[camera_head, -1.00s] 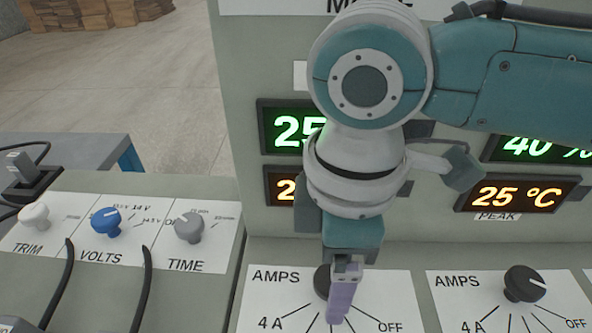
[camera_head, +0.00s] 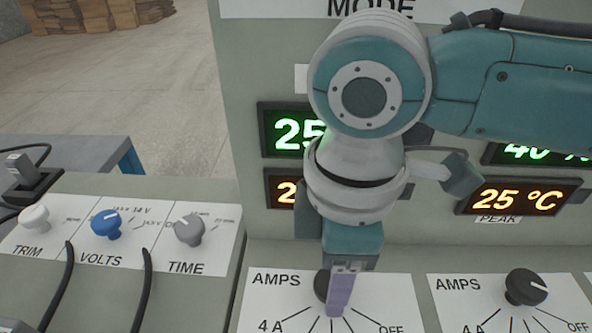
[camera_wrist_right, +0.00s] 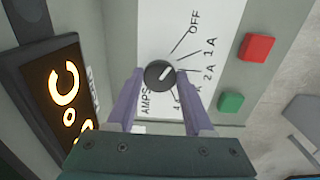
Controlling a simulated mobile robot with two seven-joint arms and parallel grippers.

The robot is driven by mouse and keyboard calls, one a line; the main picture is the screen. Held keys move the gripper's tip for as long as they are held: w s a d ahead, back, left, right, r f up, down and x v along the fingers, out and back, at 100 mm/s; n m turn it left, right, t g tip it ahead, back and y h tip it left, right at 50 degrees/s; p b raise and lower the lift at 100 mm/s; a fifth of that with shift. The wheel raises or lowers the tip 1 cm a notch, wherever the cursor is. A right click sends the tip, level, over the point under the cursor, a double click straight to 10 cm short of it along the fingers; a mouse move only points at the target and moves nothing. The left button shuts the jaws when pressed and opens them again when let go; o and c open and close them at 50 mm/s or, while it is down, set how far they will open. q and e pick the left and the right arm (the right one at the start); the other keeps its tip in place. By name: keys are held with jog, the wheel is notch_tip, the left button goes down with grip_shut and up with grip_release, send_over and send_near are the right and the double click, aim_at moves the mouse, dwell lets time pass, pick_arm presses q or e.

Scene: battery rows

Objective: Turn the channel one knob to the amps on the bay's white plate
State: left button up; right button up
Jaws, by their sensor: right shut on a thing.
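The channel one knob (camera_head: 321,284) is round and black, on a white AMPS plate (camera_head: 262,298) marked 4 A to OFF. My right gripper (camera_head: 340,300) comes down over it and partly hides it in the head view. In the right wrist view the fingers of my right gripper (camera_wrist_right: 160,84) are shut on the knob (camera_wrist_right: 157,77), one on each side. The knob's white line slants to the upper right there, roughly toward the OFF and 1 A side of the scale (camera_wrist_right: 196,60). The exact mark is hard to tell. My left gripper is not in view.
A second AMPS knob (camera_head: 526,286) stands to the right. TRIM (camera_head: 34,218), VOLTS (camera_head: 106,223) and TIME (camera_head: 189,229) knobs sit at the left, with black cables nearby. Lit displays (camera_head: 518,196) are behind my arm. The right wrist view shows red (camera_wrist_right: 257,47) and green (camera_wrist_right: 231,102) buttons.

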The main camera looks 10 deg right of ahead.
jog(key=shift+r, duration=0.1)
grip_shut()
jog(key=shift+r+m+p, duration=0.1)
jog(key=shift+m+p, duration=0.2)
jog(key=shift+p, duration=0.3)
jog(key=m+p, duration=0.6)
jog(key=p, duration=0.1)
jog(key=shift+a+m, duration=0.1)
jog(key=shift+m, duration=0.2)
jog(key=m+p, duration=0.2)
jog(key=shift+m, duration=0.3)
jog(key=m+p, duration=0.1)
jog(key=m, duration=0.1)
jog(key=shift+m, duration=0.4)
jog(key=m+p, duration=0.1)
jog(key=m, duration=0.2)
jog(key=shift+m+p, duration=0.35)
jog(key=shift+m, duration=0.65)
